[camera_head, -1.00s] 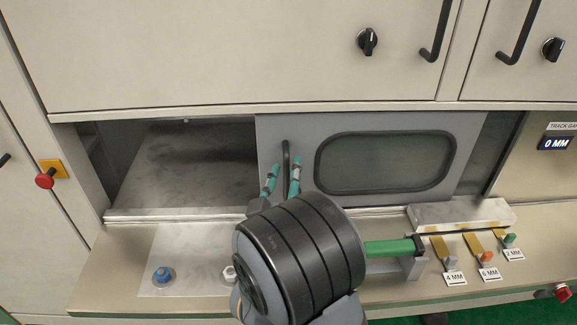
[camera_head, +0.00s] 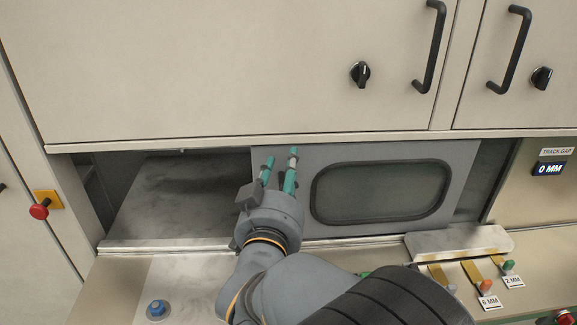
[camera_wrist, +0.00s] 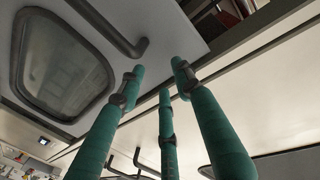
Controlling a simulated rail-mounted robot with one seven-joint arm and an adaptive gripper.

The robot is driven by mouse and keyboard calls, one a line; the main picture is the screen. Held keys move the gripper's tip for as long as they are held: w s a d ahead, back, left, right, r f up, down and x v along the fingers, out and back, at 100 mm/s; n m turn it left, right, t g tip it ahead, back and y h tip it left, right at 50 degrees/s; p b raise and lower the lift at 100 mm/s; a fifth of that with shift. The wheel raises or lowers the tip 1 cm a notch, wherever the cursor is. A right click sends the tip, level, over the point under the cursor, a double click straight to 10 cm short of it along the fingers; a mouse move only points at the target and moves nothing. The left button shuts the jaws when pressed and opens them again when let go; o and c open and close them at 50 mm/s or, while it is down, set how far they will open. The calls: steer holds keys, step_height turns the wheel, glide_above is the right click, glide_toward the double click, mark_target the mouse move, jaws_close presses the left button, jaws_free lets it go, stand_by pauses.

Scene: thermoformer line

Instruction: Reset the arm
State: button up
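My gripper (camera_head: 280,162) has teal fingers and is raised in front of the left part of the grey sliding door (camera_head: 462,170). In the wrist view its three fingers (camera_wrist: 160,78) stand apart with nothing between them, so it is open. The door's black handle shows in the wrist view (camera_wrist: 108,28), to the left of and beyond the fingertips, apparently clear of them. In the head view the fingers largely hide the handle. My arm covers the lower middle of the head view.
The opening left of the door shows a bare dark plate (camera_head: 170,195). A ledge carries a blue knob (camera_head: 157,309) and tagged gauges (camera_head: 484,287). A red button (camera_head: 39,211) is at left. Black cabinet handles (camera_head: 432,50) jut out above. The display (camera_head: 550,168) reads 0 MM.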

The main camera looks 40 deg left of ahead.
step_height(320, 180, down, 10)
steer(key=shift+r, duration=0.1)
steer(key=shift+s+a, duration=0.1)
steer(key=shift+a, duration=0.05)
steer(key=shift+s+a, duration=0.1)
stand_by(0.5)
